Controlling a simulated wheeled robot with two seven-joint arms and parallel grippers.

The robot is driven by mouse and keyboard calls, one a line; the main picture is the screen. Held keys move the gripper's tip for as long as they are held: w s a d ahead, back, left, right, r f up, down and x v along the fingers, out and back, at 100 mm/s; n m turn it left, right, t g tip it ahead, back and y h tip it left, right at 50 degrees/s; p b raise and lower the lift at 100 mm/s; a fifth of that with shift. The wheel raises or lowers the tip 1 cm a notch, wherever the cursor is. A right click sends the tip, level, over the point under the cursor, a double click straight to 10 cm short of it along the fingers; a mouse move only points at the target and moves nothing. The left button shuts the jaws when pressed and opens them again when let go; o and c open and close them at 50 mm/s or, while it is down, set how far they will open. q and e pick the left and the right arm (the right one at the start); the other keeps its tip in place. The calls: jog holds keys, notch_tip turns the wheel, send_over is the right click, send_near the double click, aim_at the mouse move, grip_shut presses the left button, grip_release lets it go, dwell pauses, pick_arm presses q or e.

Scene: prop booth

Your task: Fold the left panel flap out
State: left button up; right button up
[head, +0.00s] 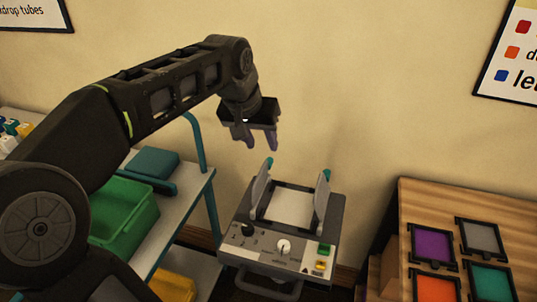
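A grey device stands in the lower middle of the head view, with a pale flat top (291,208) and a control front. Its left panel flap (259,189) stands nearly upright at the left side of the top, with a small teal tab at its upper end. The right panel flap (321,201) also stands nearly upright, with a teal tab. My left gripper (257,141) hangs above the device in the picture, near the left flap's tab but apart from it. Its fingers point down, spread and empty. My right gripper is not in view.
A wooden board (460,210) with coloured framed tiles is at the right. A cart (195,190) at the left holds a green bin (122,217) and a teal box (152,163). The wall behind is bare around my gripper. Knobs and buttons (283,246) are on the device's front.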

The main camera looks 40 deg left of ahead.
aim_at(269, 160)
pick_arm(q)
jog(key=p+x, duration=0.1)
jog(key=x, duration=0.6)
jog(key=shift+w+a+f, duration=0.1)
jog(key=shift+f, duration=0.25)
grip_shut()
dwell(1.1)
